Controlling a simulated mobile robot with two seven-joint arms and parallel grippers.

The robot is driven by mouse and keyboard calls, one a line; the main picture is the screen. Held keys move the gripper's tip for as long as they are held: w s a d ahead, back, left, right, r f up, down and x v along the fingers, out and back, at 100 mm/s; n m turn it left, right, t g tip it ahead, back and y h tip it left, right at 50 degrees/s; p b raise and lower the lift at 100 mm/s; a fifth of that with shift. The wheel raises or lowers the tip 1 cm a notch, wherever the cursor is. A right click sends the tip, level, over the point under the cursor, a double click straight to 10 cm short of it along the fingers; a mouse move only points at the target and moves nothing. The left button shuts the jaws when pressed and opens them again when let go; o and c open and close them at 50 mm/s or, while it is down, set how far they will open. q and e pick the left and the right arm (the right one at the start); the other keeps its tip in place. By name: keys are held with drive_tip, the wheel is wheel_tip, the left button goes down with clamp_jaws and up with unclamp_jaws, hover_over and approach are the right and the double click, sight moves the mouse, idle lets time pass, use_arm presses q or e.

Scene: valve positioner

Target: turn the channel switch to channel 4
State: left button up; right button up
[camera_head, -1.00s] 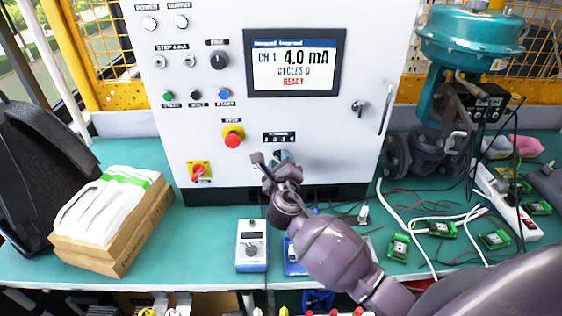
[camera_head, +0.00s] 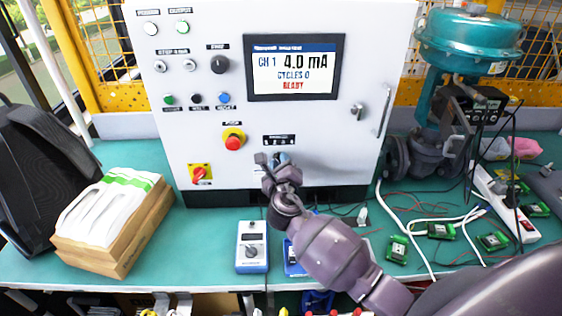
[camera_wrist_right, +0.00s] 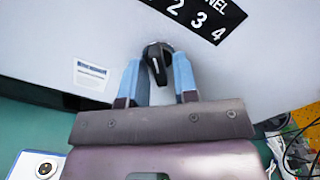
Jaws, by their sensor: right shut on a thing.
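The channel switch (camera_wrist_right: 157,62) is a small black knob on the white panel front, below a black channel label (camera_wrist_right: 200,14) with the numbers 2, 3 and 4 readable. My right gripper (camera_wrist_right: 157,72) is shut on this knob, with one blue finger on each side of it. In the head view the right gripper (camera_head: 277,160) is at the lower panel under the label (camera_head: 279,140) and hides the knob. The display (camera_head: 294,67) reads CH 1, 4.0 mA, CYCLES 0, READY. I cannot tell which number the knob points at. My left gripper is out of view.
A red push button (camera_head: 233,142) and a red-yellow rotary switch (camera_head: 199,174) are left of the gripper. A handheld meter (camera_head: 252,247) lies on the green table below. Cables and green circuit boards (camera_head: 441,230) lie to the right.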

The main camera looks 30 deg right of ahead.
use_arm(q)
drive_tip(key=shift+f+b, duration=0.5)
drive_tip(key=shift+b, duration=0.2)
use_arm(e)
drive_tip(key=shift+w+a+m, duration=0.1)
drive_tip(key=shift+a+m, duration=0.05)
drive_tip(key=shift+m, duration=4.05)
drive_tip(key=shift+w+a+m, duration=0.1)
drive_tip(key=shift+a+m, duration=0.05)
drive_tip(key=shift+m, duration=4.05)
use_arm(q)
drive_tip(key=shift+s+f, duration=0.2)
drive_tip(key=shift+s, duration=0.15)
use_arm(e)
drive_tip(key=o, duration=0.6)
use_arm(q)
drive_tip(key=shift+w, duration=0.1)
